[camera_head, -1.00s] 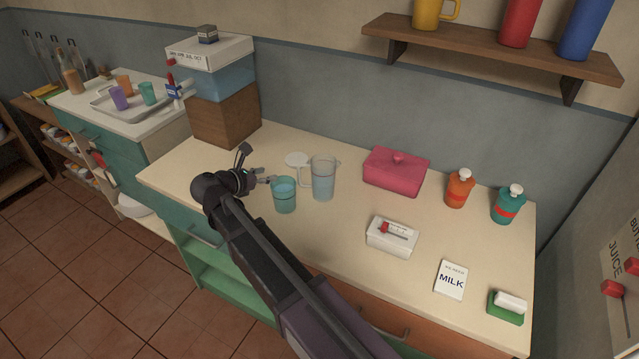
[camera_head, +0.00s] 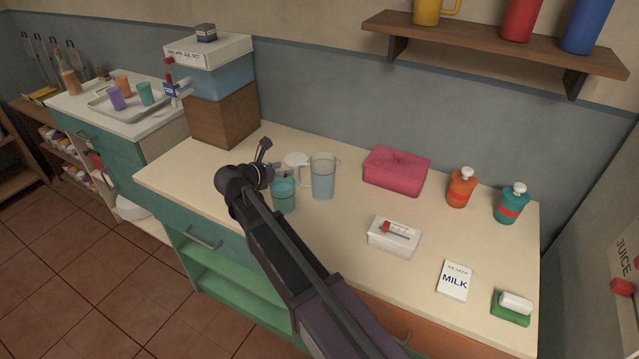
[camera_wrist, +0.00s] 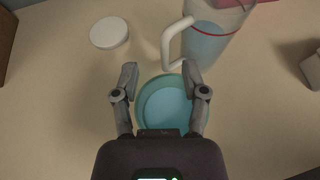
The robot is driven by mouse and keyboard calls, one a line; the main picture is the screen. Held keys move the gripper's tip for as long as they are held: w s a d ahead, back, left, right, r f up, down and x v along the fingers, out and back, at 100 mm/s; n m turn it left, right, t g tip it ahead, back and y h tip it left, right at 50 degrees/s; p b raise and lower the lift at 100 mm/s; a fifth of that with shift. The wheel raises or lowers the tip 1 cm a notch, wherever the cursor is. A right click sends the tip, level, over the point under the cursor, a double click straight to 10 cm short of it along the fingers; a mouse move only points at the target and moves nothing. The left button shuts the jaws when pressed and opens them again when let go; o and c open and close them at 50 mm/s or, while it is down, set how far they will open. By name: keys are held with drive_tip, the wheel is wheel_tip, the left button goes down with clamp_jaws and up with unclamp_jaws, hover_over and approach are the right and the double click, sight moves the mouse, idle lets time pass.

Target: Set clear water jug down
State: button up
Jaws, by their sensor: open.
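The clear water jug (camera_head: 323,180) stands upright on the counter, with water inside. In the wrist view the jug (camera_wrist: 213,38) is at the top right, with a red line around it and its pale handle toward my gripper. My gripper (camera_wrist: 160,76) is open, with its fingers on either side of a teal cup (camera_wrist: 166,108); whether they touch it I cannot tell. In the head view the teal cup (camera_head: 284,197) stands just left of the jug, partly hidden by my gripper (camera_head: 276,170). My gripper is apart from the jug.
A white round lid (camera_wrist: 109,32) lies behind the cup. A pink box (camera_head: 397,171) stands right of the jug, a white box (camera_head: 393,240) in front of it. A wooden box (camera_head: 224,116) with containers stacked on top stands at the back left. The counter's left front is clear.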

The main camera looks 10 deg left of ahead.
sight(298, 165)
drive_tip(key=shift+w+d+f, duration=0.25)
drive_tip(key=shift+w+d, duration=0.1)
drive_tip(key=shift+w, duration=0.2)
drive_tip(key=b+x, duration=0.2)
drive_tip(key=x, duration=0.3)
drive_tip(key=shift+d+f, duration=0.15)
drive_tip(key=shift+d, duration=0.05)
drive_tip(key=shift+s, duration=0.1)
idle(0.3)
clamp_jaws()
